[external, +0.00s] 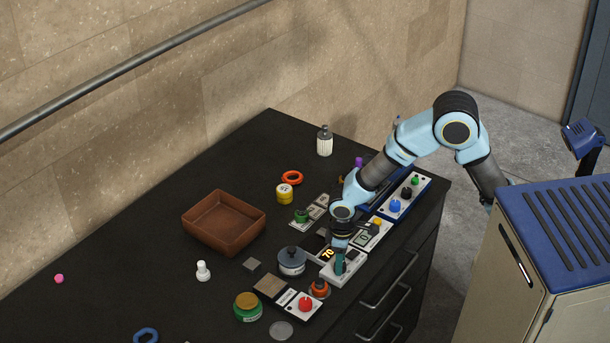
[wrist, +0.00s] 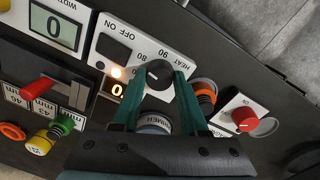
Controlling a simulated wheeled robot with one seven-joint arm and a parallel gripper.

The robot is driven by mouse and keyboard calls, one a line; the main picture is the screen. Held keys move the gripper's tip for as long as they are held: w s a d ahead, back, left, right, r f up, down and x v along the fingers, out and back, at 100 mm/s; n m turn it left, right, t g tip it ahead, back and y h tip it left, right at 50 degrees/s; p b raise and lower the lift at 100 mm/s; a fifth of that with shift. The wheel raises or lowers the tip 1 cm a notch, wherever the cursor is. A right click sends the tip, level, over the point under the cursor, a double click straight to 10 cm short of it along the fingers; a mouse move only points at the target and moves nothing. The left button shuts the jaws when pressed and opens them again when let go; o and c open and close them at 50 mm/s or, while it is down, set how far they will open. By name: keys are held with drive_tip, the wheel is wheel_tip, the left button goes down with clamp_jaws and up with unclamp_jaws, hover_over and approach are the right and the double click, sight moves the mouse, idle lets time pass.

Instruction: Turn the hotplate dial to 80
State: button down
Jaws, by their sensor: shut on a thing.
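The hotplate dial (wrist: 158,73) is a dark round knob with a small white mark, set on a white control panel (wrist: 128,33) printed with OFF, ON and numbers including 80 and 90. My gripper (wrist: 159,76) has its teal fingers on either side of the dial and is shut on it. In the external view my gripper (external: 340,266) points down at the white panel (external: 354,269) and hides the dial. An orange lit display (external: 327,254) seems to read 70. In the wrist view the display (wrist: 117,90) is partly covered by a finger.
A red knob (external: 305,304) on a white panel and an orange piece (external: 319,289) stand close by. A grey round pot (external: 292,261) is to the left. A panel with a yellow knob (external: 377,222) is behind. A brown tray (external: 224,222) stands farther left.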

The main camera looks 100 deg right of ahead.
drive_tip(key=shift+m, duration=0.4)
drive_tip(key=shift+c, duration=2.2)
unclamp_jaws()
wheel_tip(320, 180, up, 11)
drive_tip(key=b, duration=0.2)
drive_tip(key=shift+w+a, duration=0.15)
drive_tip(key=shift+a, duration=0.15)
drive_tip(key=shift+f, duration=0.15)
